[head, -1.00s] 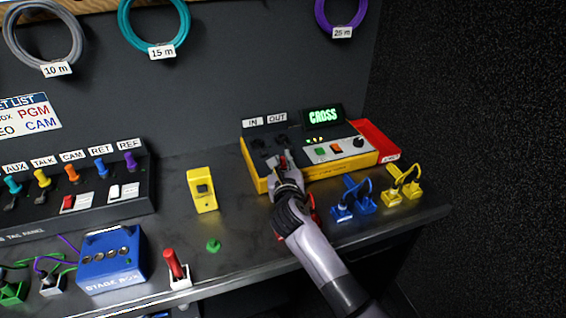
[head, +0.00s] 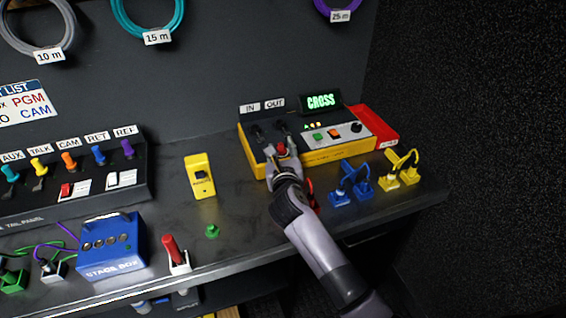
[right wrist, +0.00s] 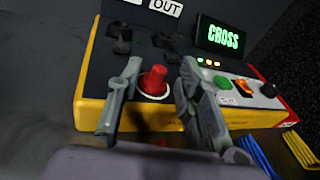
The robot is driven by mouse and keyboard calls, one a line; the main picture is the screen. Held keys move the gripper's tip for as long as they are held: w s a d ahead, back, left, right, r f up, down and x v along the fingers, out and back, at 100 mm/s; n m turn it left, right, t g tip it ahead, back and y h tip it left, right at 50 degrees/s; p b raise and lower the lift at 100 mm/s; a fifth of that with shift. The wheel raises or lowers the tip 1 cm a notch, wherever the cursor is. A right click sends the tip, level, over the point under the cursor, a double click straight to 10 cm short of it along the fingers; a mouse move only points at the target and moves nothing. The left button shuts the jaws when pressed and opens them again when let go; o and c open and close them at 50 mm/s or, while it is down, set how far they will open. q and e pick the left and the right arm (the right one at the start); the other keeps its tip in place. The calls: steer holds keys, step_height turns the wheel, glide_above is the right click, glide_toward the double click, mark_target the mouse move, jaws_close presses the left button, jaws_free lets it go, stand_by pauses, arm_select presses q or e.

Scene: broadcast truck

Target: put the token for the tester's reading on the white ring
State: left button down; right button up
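The tester (head: 330,150) is a yellow box with a dark top, and its screen (head: 320,101) reads CROSS in green. A red token (right wrist: 154,80) stands upright on the white ring (right wrist: 150,96) at the tester's near left part. My right gripper (right wrist: 160,88) is around it with its fingers apart, and a gap shows on each side of the token. In the head view the red token (head: 281,148) shows between the fingertips. A green token (head: 212,231) stands on the bench left of my right arm. My left gripper is not in view.
A yellow device (head: 201,178), a red-handled piece in a white base (head: 176,255) and a blue stage box (head: 112,245) stand to the left. Blue plugs (head: 351,184) and yellow plugs (head: 400,170) lie right of my arm. Red plugs are partly hidden behind it.

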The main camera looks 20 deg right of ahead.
steer(key=v, duration=1)
steer(key=shift+s+a+r, duration=0.15)
steer(key=shift+s, duration=0.2)
